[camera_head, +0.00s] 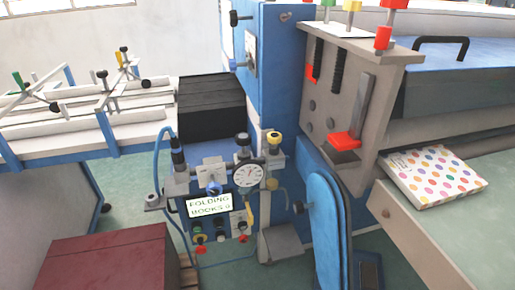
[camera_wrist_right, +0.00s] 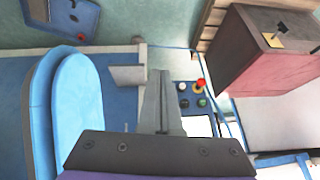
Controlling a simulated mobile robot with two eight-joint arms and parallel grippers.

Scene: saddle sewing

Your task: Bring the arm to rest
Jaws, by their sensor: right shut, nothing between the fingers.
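My right gripper (camera_wrist_right: 161,76) shows in the right wrist view, with its grey fingers shut together and nothing between them. It points into free space in front of the machine and appears to touch nothing. A control panel with coloured buttons (camera_wrist_right: 195,97) shows just right of the fingers. Neither of my grippers shows in the head view. My left gripper is not in view.
A rounded blue panel (camera_head: 325,228) stands right of the control panel; it is also left of my fingers (camera_wrist_right: 78,115). A dark red block (camera_head: 105,262) sits lower left. A dotted book (camera_head: 432,174) lies on the right-hand table (camera_head: 412,236). Green floor shows between them.

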